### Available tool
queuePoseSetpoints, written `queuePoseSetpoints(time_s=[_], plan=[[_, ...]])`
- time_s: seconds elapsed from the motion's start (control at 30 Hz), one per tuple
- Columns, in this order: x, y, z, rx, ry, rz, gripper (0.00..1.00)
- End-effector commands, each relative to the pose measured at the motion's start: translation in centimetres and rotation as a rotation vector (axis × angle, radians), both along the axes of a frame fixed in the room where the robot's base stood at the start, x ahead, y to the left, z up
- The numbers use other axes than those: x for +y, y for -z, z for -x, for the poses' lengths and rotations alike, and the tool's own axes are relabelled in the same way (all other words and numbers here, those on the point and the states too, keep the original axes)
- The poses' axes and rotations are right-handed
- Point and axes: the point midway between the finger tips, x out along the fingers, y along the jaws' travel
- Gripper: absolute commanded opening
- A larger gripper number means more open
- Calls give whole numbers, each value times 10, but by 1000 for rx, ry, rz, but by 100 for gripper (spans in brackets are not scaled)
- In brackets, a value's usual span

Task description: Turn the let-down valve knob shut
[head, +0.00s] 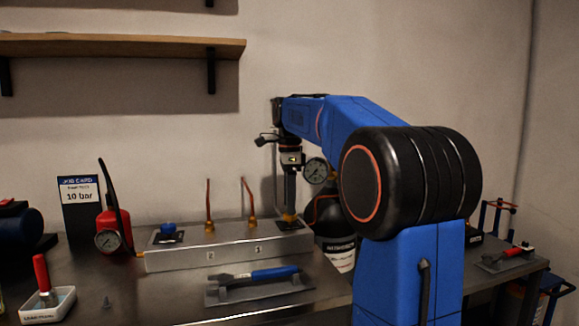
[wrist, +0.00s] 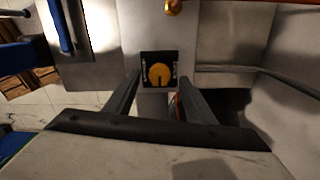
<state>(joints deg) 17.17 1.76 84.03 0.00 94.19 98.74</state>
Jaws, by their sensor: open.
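In the wrist view a round yellow knob (wrist: 159,76) with a dark slot sits on a black label plate (wrist: 146,57) on the grey block. My gripper (wrist: 158,88) is open, with its two dark fingers on either side of the knob in the picture. I cannot tell how far the fingertips are above it. In the head view my gripper (head: 289,200) points down over the right end of the grey manifold block (head: 190,258). A little yellow of the knob (head: 289,217) shows under the fingers. The plate's lettering is too small to read.
Two valves with upright orange levers (head: 209,205) stand on the block, left of my gripper. A blue knob (head: 168,229) is at its left end. Another gauge (head: 316,171) is close behind my gripper.

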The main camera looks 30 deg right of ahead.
Motion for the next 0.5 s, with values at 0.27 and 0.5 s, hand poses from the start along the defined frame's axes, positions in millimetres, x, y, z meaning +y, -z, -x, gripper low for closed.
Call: queuePoseSetpoints(time_s=[0.27, 0.5], plan=[[0, -56, -1, -4, 0, 1, 50], [0, -104, -1, -3, 0, 0, 50]])
